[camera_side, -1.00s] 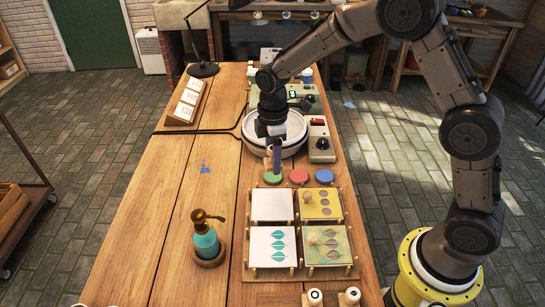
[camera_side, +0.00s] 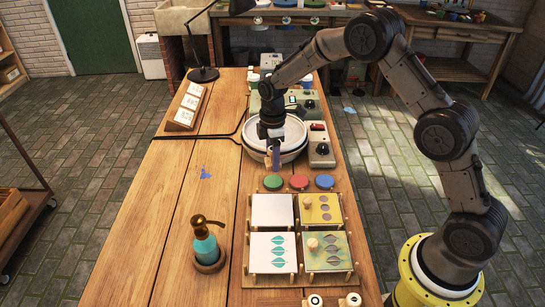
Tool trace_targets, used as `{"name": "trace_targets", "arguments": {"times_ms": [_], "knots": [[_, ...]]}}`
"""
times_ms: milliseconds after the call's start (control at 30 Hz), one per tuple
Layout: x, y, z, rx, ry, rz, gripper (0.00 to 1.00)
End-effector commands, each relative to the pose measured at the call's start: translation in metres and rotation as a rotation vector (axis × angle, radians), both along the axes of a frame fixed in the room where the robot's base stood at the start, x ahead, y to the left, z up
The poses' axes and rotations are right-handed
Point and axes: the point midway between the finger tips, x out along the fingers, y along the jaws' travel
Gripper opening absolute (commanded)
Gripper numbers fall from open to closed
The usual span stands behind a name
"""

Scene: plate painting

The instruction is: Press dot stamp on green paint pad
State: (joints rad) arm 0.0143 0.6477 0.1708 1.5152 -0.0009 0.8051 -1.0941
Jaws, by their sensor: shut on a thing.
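The green paint pad (camera_side: 273,183) is a round disc at the left end of a row of three, behind the stencil boards. My gripper (camera_side: 273,160) is just above and behind it in the picture, in front of the white turntable. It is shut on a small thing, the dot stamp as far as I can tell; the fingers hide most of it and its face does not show. A narrow gap seems to separate the fingertips from the green pad.
A red pad (camera_side: 299,182) and a blue pad (camera_side: 325,181) sit right of the green one. White cards and stencils lie on the pegged board (camera_side: 299,230). A teal pump bottle (camera_side: 206,244) stands left. The white turntable (camera_side: 290,147) is behind. Two stamps stand at the front edge.

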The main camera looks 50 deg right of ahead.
Motion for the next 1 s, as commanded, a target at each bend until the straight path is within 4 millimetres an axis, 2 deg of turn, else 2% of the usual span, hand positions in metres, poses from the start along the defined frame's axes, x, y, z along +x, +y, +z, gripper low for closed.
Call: {"name": "trace_targets", "arguments": {"times_ms": [300, 500, 1000], "knots": [[-0.002, 0.0, -0.033, 0.0, 0.006, 0.0, 0.21], [-0.002, 0.001, -0.046, 0.0, 0.004, 0.0, 0.21], [-0.001, 0.001, -0.051, 0.0, 0.002, 0.0, 0.21]]}}
